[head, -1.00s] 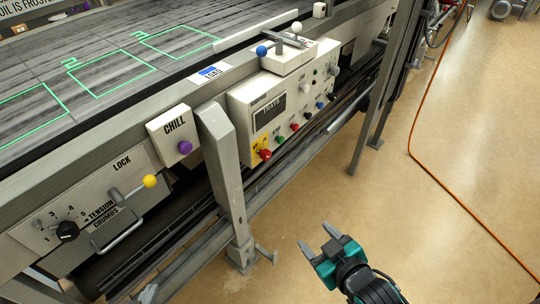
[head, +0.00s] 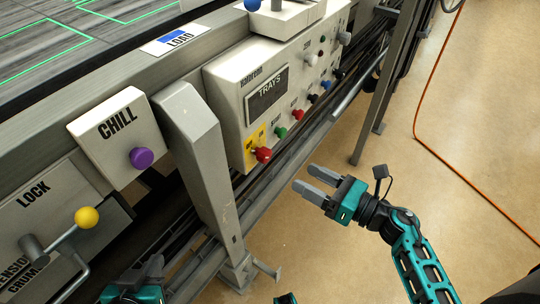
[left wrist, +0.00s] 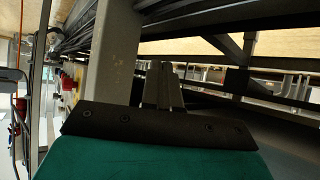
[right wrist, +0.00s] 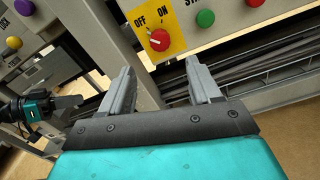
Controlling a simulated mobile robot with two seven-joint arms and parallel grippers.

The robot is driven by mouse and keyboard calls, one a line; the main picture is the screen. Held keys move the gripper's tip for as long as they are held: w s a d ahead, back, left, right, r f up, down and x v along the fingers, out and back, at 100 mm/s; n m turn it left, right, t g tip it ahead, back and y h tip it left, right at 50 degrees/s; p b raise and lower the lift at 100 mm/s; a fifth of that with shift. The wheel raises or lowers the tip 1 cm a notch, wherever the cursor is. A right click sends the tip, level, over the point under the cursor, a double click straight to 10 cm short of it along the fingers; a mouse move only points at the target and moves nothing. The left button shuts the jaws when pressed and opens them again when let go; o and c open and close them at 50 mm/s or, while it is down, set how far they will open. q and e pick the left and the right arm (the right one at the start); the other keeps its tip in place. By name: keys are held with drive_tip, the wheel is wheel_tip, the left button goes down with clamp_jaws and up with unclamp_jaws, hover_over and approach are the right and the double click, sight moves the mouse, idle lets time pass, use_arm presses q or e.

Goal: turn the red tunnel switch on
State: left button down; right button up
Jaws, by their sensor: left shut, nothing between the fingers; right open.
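The red switch (head: 263,154) is a round knob on a yellow plate at the lower left corner of the cream control box (head: 225,95). In the right wrist view the red knob (right wrist: 159,40) sits below the words OFF and ON; I cannot tell its setting surely. My right gripper (head: 306,180) is open and empty, below and right of the knob in the head view, apart from it. In the right wrist view its fingers (right wrist: 157,72) point toward the panel, with the knob beyond them. My left gripper (head: 150,268) is shut and empty at the lower left; its fingers (left wrist: 163,85) also show in the left wrist view.
A green button (head: 281,132) and several other knobs run along the box to the right. A grey post (head: 195,150) stands left of the box, beside the CHILL box with its purple knob (head: 141,158). A yellow-balled lever (head: 87,218) sticks out lower left. Floor is open at right.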

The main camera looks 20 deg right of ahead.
sight(268, 157)
drive_tip(key=x, duration=1.1)
drive_tip(key=shift+s, duration=0.1)
drive_tip(key=shift+c, duration=0.4)
drive_tip(key=c, duration=1)
drive_tip(key=shift+o, duration=0.2)
